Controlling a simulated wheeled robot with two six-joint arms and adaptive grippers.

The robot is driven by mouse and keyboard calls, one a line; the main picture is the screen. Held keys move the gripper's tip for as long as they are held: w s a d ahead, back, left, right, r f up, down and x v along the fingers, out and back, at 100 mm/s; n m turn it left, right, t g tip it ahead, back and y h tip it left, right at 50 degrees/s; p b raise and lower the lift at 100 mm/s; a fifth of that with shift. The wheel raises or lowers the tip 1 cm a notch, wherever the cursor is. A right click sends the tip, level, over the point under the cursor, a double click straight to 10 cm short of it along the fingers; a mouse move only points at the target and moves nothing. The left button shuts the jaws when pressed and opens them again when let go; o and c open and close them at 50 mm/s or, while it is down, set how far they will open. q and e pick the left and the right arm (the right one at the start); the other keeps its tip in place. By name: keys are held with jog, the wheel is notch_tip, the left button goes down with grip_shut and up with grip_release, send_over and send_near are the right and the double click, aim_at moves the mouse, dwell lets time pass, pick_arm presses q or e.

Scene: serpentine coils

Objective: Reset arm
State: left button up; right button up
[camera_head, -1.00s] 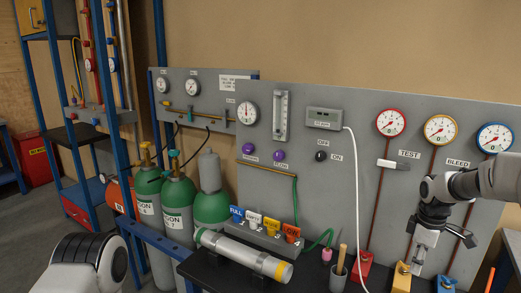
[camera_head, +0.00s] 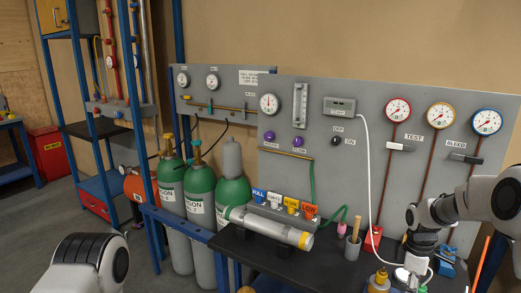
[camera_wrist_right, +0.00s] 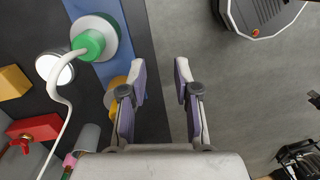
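My right arm (camera_head: 465,205) comes in from the right in the head view, with its wrist pointing down over the front of the bench. The right gripper (camera_wrist_right: 161,82) is open in the right wrist view, with nothing between its fingers; grey floor shows beyond them. A green plug (camera_wrist_right: 92,43) with a white cable lies left of the fingers, on a round pale disc. Part of my left arm (camera_head: 92,262) shows at lower left of the head view; its gripper is out of view.
The grey panel (camera_head: 350,185) carries gauges and the TEST (camera_head: 400,147) and BLEED (camera_head: 465,158) handles. A silver cylinder (camera_head: 265,226) lies on the dark bench. Green gas bottles (camera_head: 200,195) stand left. A red block (camera_head: 372,238) and pencil cup (camera_head: 352,247) are near the right arm.

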jog(key=s+a+f+g, duration=0.2)
jog(key=s+a+f, duration=0.3)
jog(key=s+f, duration=0.45)
jog(key=s+a+f+g, duration=0.2)
jog(key=s+a+f, duration=0.2)
jog(key=s+f, duration=0.6)
jog(key=s+a+f+m+t, duration=0.1)
jog(key=s+a+m+t, duration=0.2)
jog(key=s, duration=0.6)
jog(key=s+a+m, duration=0.2)
jog(key=s+m, duration=0.3)
jog(key=s, duration=0.5)
jog(key=w+m+t, duration=0.1)
jog(key=w, duration=0.1)
jog(key=w+m+t, duration=0.1)
jog(key=w+m, duration=0.1)
jog(key=shift+w+d+t, duration=0.15)
jog(key=shift+t, duration=0.25)
